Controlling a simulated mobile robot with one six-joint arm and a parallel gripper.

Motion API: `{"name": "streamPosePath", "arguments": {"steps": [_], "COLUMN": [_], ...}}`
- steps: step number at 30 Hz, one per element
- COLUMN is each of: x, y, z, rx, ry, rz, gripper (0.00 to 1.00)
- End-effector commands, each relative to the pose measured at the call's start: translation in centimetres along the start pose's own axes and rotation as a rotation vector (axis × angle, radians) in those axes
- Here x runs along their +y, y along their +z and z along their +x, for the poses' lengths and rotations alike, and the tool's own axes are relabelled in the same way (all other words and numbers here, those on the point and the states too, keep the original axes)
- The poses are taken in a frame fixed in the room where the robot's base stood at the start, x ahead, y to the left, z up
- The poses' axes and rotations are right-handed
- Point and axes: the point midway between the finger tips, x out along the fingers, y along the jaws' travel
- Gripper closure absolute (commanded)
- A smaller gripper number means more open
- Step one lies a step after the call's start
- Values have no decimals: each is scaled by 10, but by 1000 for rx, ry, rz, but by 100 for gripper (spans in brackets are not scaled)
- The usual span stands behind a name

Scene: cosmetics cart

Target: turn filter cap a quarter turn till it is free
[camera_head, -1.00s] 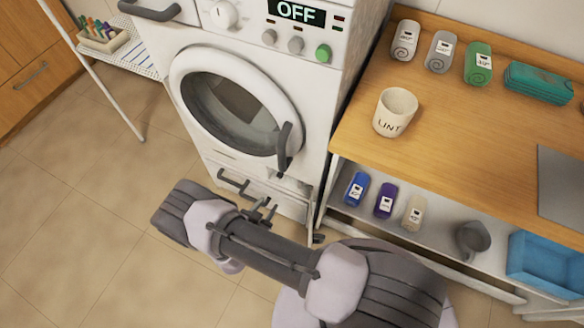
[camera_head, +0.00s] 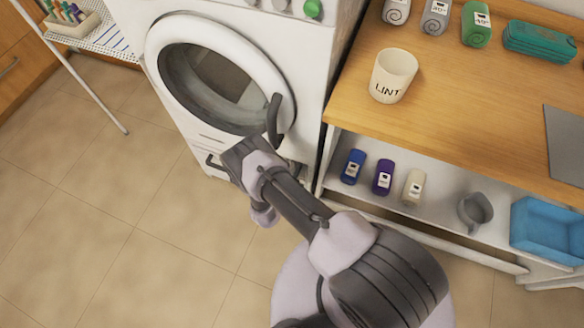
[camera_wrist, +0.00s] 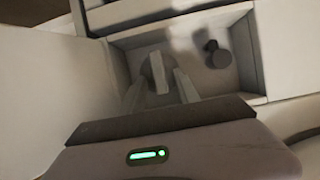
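The filter cap (camera_wrist: 159,73) shows in the wrist view as a round grey cap with a raised upright grip bar, inside a recess at the bottom of the white machine (camera_head: 305,100). My gripper (camera_wrist: 160,84) points into the recess. Its two fingers are apart, one on each side of the grip bar, with what looks like a gap on both sides. Whether the fingertips reach the bar's depth is hard to tell. In the head view my arm hides the gripper, the cap and most of the recess.
A small dark knob (camera_wrist: 216,55) sits in the recess right of the cap. Recess walls are close around my fingers. The machine's dark door handle (camera_head: 274,119) is just above my wrist. A low shelf (camera_head: 440,209) with bottles and a blue bin (camera_head: 548,232) stands at right.

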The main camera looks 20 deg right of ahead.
Motion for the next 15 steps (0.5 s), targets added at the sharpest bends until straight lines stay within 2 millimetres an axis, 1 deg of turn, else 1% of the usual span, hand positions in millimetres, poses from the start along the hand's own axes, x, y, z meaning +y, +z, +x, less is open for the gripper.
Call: {"name": "streamPosePath", "arguments": {"steps": [8, 9, 14, 15], "x": [0, 0, 0, 0], "y": [-1, -1, -1, -1], "z": [2, 2, 2, 2], "rx": [0, 0, 0, 0], "ry": [0, 0, 0, 0], "rz": [0, 0, 0, 0], "gripper": [62, 66, 97, 100]}}
